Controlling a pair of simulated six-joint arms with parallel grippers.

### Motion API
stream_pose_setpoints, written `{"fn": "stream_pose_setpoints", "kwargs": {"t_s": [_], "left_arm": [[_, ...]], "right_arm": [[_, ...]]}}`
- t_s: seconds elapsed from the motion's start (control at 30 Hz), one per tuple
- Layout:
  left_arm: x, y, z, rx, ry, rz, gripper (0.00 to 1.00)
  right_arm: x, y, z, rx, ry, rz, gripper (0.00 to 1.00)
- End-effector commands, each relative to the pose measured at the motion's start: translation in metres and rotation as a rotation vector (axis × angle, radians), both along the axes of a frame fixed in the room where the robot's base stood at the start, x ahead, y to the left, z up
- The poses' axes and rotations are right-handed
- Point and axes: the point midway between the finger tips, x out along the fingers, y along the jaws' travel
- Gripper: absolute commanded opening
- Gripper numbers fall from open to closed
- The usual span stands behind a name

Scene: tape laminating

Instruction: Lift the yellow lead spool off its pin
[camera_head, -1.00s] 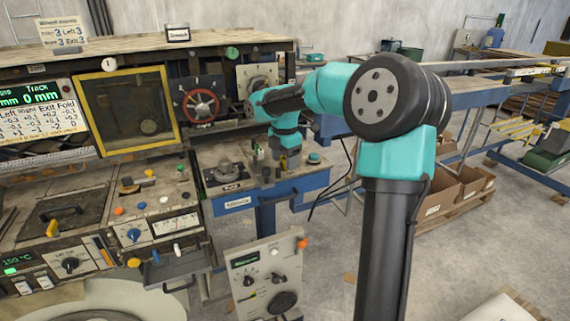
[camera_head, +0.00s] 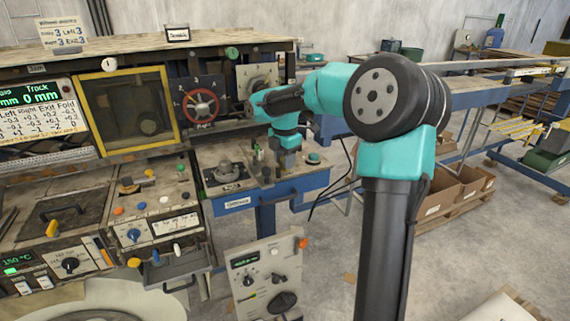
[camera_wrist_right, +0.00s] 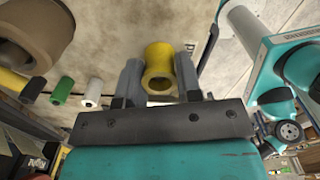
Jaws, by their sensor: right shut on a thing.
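The yellow lead spool (camera_wrist_right: 159,68) sits between the two fingers of my right gripper (camera_wrist_right: 158,78) in the right wrist view. The gripper is shut on it, one finger against each side, and its hollow end faces the camera. In the head view my right gripper (camera_head: 285,158) is low over the small blue-edged bench, and the spool is too small to make out there. Whether the pin is still inside the spool cannot be told. My left gripper is not in view.
Beside the held spool in the right wrist view are a white spool (camera_wrist_right: 92,93), a green spool (camera_wrist_right: 62,91), another yellow piece (camera_wrist_right: 32,89) and a large brown roll (camera_wrist_right: 38,30). The machine with a red handwheel (camera_head: 201,106) stands behind the bench (camera_head: 235,204).

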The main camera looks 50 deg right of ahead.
Motion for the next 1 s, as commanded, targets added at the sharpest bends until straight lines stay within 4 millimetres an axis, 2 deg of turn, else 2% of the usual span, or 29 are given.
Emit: {"fn": "stream_pose_setpoints", "kwargs": {"t_s": [0.3,0.47,0.8,1.0], "left_arm": [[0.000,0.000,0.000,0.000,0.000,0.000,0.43],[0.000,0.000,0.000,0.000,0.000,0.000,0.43],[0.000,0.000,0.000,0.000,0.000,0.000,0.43],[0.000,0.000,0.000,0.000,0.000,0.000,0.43]], "right_arm": [[0.000,0.000,0.001,0.000,-0.001,0.000,0.10],[0.001,0.000,0.011,0.000,-0.003,0.000,0.10],[0.001,0.000,0.069,-0.002,-0.004,0.001,0.10],[0.000,0.000,0.095,0.000,-0.002,0.001,0.10]]}}
